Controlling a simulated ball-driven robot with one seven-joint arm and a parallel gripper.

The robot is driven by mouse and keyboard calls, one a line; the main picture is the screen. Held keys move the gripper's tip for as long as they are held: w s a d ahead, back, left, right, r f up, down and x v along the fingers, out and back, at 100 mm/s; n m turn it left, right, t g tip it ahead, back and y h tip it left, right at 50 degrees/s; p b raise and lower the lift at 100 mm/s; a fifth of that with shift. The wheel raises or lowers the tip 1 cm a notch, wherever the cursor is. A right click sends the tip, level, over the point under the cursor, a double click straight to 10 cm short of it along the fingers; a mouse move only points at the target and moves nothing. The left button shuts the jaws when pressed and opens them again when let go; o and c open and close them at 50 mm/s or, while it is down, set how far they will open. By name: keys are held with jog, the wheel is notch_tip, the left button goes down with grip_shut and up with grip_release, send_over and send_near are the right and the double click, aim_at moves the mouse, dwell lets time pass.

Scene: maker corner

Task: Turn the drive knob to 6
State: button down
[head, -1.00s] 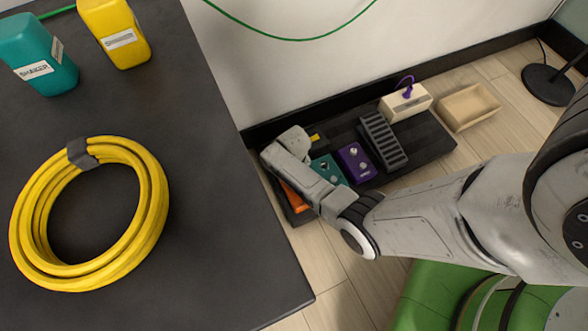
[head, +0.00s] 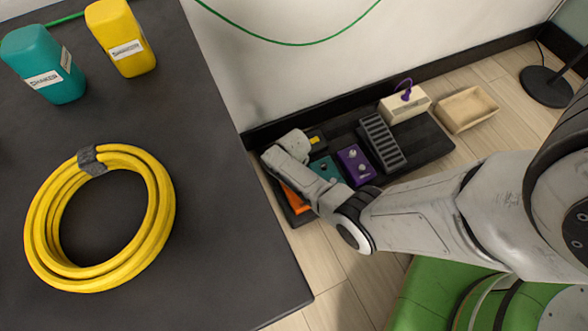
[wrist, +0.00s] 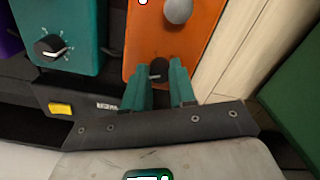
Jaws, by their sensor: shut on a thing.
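In the wrist view, an orange pedal (wrist: 195,35) has a dark knob (wrist: 158,68) with a pale pointer mark. My gripper (wrist: 158,82) has its two teal fingers on either side of this knob, shut on it. A silver footswitch (wrist: 178,10) is farther along the same pedal. A strip of the orange pedal also shows in the head view (head: 294,199), where my arm hides the knob and fingers. No lettering naming the held knob can be read. The pointer's number cannot be read either.
A teal pedal (wrist: 75,25) with a dial knob stands beside the orange one. The black pedalboard (head: 430,148) also carries a purple pedal (head: 355,165), a grey ribbed pedal (head: 383,143) and a cream box (head: 404,106). A dark table (head: 230,250) stands left, with a yellow coil (head: 165,205).

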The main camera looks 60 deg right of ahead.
jog(key=n+p, duration=0.1)
jog(key=n, duration=0.5)
jog(key=shift+n, duration=0.4)
dwell(0.4)
jog(key=c, duration=0.9)
grip_release()
notch_tip(320, 180, up, 11)
jog(key=p, duration=0.7)
jog(key=shift+f, duration=0.1)
jog(key=shift+a, duration=0.1)
